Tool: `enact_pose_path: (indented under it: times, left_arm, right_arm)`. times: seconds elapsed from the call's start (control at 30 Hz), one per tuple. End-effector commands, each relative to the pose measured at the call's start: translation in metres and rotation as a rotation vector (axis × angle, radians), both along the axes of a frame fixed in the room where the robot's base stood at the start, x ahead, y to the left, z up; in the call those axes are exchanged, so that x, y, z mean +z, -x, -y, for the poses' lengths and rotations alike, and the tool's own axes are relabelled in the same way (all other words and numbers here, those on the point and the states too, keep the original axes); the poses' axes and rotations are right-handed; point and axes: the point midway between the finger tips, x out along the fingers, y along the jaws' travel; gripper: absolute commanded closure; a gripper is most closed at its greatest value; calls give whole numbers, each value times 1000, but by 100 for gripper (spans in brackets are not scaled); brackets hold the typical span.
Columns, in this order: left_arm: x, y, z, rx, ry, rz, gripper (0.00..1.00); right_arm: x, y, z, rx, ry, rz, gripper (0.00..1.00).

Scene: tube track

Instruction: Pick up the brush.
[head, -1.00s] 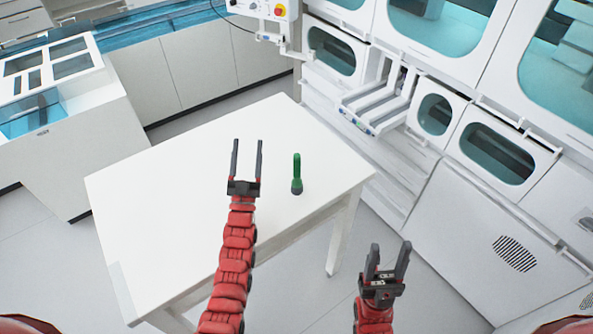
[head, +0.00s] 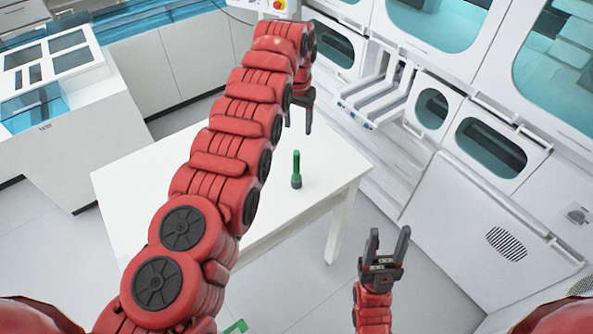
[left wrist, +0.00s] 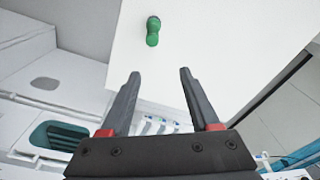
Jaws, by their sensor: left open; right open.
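The green brush (head: 296,170) stands upright on the white table (head: 250,225), near its right edge, with a darker base. It also shows in the left wrist view (left wrist: 153,31), beyond the fingertips. My left gripper (head: 300,130) is open and empty, pointing down above and behind the brush, apart from it. Its two fingers show in the left wrist view (left wrist: 158,75). My right gripper (head: 387,245) is open and empty, in front of the table's right side, away from the brush.
A white cabinet wall (head: 450,200) with windows and a protruding shelf rack (head: 365,95) stands to the right of the table. A white unit (head: 70,130) stands at left. A green piece (head: 236,327) shows at the bottom edge, mostly hidden.

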Motion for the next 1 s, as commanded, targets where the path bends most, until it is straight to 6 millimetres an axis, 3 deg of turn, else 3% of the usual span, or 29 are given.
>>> enact_pose_path:
  times: [0.1,0.23,0.8,0.87,1.0]
  left_arm:
    - [16,21,-1,-13,-21,-71,38]
    - [9,25,-1,-15,-25,-88,38]
    - [-93,24,-1,-14,-23,-82,38]
    - [-92,25,2,-18,-22,-86,38]
    - [-103,24,0,-15,-23,-84,38]
  right_arm:
    - [1,0,0,0,0,0,48]
    - [-8,0,0,0,0,0,48]
    - [-111,0,0,0,0,0,48]
    - [-99,0,0,0,0,0,48]
    - [-98,0,0,0,0,0,48]
